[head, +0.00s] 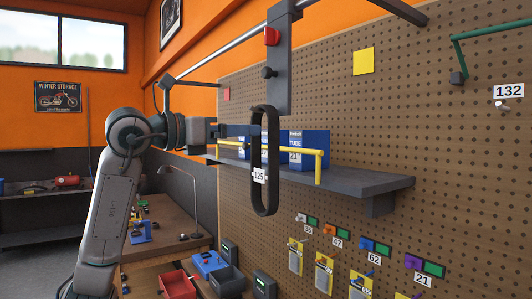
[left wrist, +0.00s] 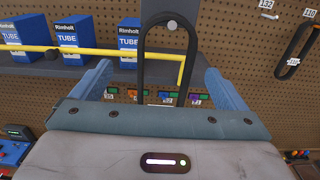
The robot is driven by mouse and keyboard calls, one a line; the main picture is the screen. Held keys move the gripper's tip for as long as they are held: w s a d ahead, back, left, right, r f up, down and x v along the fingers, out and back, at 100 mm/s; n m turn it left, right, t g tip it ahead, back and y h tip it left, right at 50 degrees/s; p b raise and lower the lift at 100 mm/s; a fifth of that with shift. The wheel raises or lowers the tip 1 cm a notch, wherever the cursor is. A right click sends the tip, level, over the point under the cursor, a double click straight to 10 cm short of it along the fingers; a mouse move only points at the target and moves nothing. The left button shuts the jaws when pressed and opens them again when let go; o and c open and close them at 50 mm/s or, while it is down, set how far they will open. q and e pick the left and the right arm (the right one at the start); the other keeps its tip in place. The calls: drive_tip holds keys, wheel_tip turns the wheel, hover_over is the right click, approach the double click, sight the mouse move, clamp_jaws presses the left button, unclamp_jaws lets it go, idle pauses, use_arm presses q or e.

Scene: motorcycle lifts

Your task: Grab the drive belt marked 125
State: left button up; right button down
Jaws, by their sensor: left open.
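The drive belt marked 125 is a long black loop (head: 273,185) hanging upright beside a dark grey plate (head: 281,85), with a white 125 tag (head: 259,175) on its near side. In the left wrist view the belt (left wrist: 143,60) hangs around a round peg (left wrist: 172,25). My left gripper (head: 250,131) comes in from the left at the belt's upper part. In the left wrist view its blue fingers (left wrist: 158,68) are open, one on each side of the belt, with gaps to it. The belt's lower end is hidden there by my gripper body.
A yellow rail (head: 307,151) runs along the shelf (head: 345,180) behind the belt, near my gripper. Blue tube boxes (head: 314,146) stand on the shelf. Another belt (left wrist: 297,50) hangs at right in the left wrist view. Tagged keys (head: 325,270) hang below the shelf.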

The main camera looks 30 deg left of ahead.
use_arm(q)
drive_tip(key=p+x, duration=0.4)
drive_tip(key=x, duration=0.3)
drive_tip(key=shift+d+f, duration=0.35)
drive_tip(key=shift+d, duration=0.05)
drive_tip(key=shift+s, duration=0.1)
drive_tip(key=c, duration=1.4)
drive_tip(key=shift+c, duration=0.5)
use_arm(e)
drive_tip(key=r, duration=0.1)
drive_tip(key=s+r, duration=0.1)
drive_tip(key=r, duration=0.3)
drive_tip(key=shift+s+a, duration=0.1)
drive_tip(key=shift+s, duration=0.25)
use_arm(q)
drive_tip(key=shift+r, duration=0.2)
use_arm(e)
drive_tip(key=shift+f, duration=0.15)
